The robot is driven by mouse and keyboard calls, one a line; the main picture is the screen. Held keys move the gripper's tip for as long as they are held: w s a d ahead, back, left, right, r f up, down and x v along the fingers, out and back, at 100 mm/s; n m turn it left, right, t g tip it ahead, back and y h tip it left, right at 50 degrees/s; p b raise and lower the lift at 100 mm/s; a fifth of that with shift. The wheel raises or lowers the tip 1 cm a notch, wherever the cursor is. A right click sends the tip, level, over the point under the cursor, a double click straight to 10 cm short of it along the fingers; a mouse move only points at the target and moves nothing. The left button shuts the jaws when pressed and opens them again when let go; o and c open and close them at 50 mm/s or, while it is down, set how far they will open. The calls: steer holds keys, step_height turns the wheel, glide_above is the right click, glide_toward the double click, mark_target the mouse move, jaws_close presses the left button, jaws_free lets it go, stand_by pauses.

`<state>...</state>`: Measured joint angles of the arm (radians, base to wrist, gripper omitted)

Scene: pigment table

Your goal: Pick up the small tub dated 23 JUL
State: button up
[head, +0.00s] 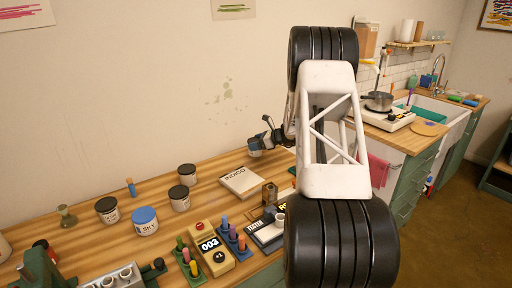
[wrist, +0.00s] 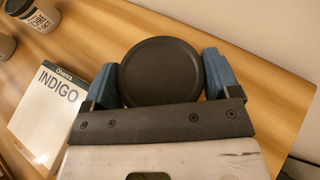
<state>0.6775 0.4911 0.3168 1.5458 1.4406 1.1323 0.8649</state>
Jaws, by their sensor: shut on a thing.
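My gripper (head: 262,141) is at the back of the wooden table, partly hidden by my own arm. Its blue fingers (wrist: 160,78) are shut on both sides of a small tub with a round black lid (wrist: 160,70). In the head view this tub (head: 254,152) shows a pale side below the fingers; its date cannot be read. I cannot tell whether its base is clear of the table. Other black-lidded tubs stand to the left: one (head: 187,175), another (head: 179,199) and a third (head: 107,210). Their dates are too small to read.
A white INDIGO box (head: 240,182) lies near the held tub. A blue-lidded SKY tub (head: 145,222), a yellow device showing 003 (head: 209,246), peg racks (head: 232,240) and a tester (head: 266,234) crowd the front. Bare wood lies around the INDIGO box.

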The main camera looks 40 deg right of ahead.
steer(key=shift+r, duration=0.8)
steer(key=s+a, duration=0.4)
steer(key=s, duration=0.3)
steer(key=s+a+r, duration=0.1)
steer(key=s+a, duration=0.2)
steer(key=s, duration=0.4)
steer(key=shift+a, duration=0.35)
steer(key=shift+r, duration=0.1)
steer(key=shift+a+r, duration=0.1)
